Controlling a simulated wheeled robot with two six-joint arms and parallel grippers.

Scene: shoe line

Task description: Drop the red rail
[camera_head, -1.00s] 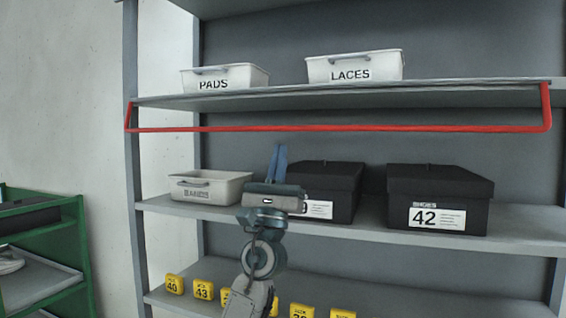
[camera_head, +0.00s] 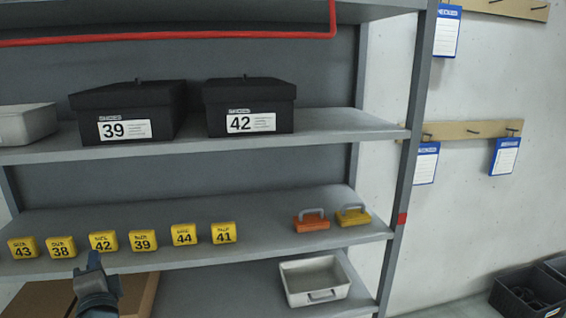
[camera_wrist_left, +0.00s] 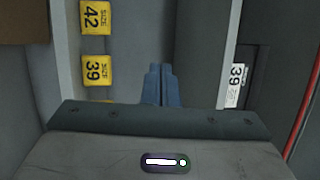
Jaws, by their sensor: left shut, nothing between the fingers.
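The red rail (camera_head: 165,36) runs along the front of the upper shelf in the head view, with its right end bent up to that shelf. It hangs below the shelf, in front of the black boxes. In the left wrist view the rail (camera_wrist_left: 304,112) shows at the right edge. My left gripper (camera_head: 93,262) is low in the head view, in front of the shelf with the yellow size blocks. Its fingers (camera_wrist_left: 160,85) are together and empty in the left wrist view, well apart from the rail. My right gripper is not in view.
Black shoe boxes marked 39 (camera_head: 125,112) and 42 (camera_head: 247,106) stand on the middle shelf. Several yellow size blocks (camera_head: 143,240) line the lower shelf, beside orange (camera_head: 312,223) and yellow handled items. A white bin (camera_head: 314,281) sits below. A black crate (camera_head: 528,295) stands at right.

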